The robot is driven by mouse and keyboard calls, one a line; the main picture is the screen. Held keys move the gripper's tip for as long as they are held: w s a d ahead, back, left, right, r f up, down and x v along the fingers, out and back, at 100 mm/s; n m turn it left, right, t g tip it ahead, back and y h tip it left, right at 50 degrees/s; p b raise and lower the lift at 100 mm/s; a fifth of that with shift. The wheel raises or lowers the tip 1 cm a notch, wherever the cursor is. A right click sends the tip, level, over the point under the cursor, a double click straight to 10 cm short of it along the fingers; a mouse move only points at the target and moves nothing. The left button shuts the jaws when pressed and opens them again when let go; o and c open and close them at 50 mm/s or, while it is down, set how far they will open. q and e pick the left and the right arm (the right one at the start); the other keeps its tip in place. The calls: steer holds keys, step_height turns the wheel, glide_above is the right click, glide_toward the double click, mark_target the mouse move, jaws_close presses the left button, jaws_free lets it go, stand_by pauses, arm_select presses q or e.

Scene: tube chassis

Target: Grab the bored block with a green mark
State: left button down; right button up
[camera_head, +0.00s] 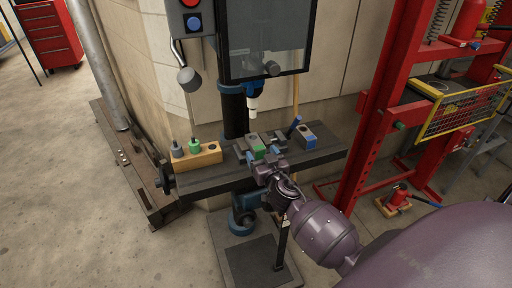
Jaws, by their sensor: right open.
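The grey bored block with a green mark (259,152) sits on the drill press table (225,177), among dark vise-like parts. Its green face points toward me. My right gripper (265,160) comes in from the lower right and is open. Its fingertips are right at the near side of the block and overlap it in the picture. I cannot tell whether they touch it. My left gripper is not in view.
A wooden holder (198,158) with green and grey-topped pieces stands at the left. The drill chuck (253,105) hangs above the block. A red press frame (372,110) stands at the right.

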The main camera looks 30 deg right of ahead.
mark_target(255, 146)
steer(key=x, duration=0.4)
steer(key=shift+w+d+r, duration=0.1)
steer(key=shift+w+r, duration=0.05)
steer(key=shift+r, duration=0.05)
steer(key=c, duration=1.1)
steer(key=shift+c, duration=0.7)
steer(key=shift+r, duration=0.15)
